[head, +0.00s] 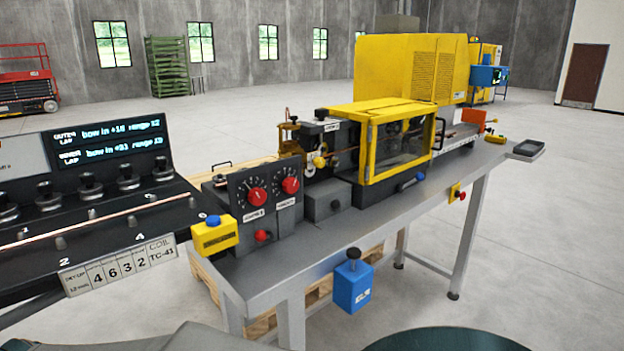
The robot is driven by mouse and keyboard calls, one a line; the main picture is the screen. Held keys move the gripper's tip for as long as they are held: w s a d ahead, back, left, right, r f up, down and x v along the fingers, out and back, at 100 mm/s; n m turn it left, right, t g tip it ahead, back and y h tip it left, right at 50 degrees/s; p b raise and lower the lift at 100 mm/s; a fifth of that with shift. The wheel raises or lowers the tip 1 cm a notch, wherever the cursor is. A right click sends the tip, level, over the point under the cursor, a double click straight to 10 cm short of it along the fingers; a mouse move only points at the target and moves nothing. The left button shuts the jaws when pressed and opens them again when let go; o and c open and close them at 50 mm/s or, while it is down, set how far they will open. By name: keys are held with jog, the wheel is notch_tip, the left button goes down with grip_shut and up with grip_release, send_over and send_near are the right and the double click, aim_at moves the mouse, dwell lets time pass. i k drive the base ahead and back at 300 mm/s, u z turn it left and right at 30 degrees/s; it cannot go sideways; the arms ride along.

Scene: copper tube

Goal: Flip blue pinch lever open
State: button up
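No part is plainly recognisable as a blue pinch lever from here. A small blue part (420,176) shows low on the front of the machine, below the yellow-framed guard (365,150); it is too small to tell whether it is a lever or how it is set. Left of the guard stand a grey block (325,200) and a black panel with red knobs (262,205). A blue button (212,220) tops a yellow box (214,238) at the bench's left corner. My gripper is not in view.
The machine stands on a grey bench (300,255). A blue box with a black knob (352,287) hangs at the bench's front edge. A black coil console (90,200) with a copper tube (100,222) stands at left. The floor right of the bench is clear.

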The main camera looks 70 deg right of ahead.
aim_at(419, 177)
jog(key=z, duration=3.2)
jog(key=k, duration=0.7)
jog(key=z, duration=0.6)
jog(key=i, duration=1.9)
jog(key=u, duration=0.4)
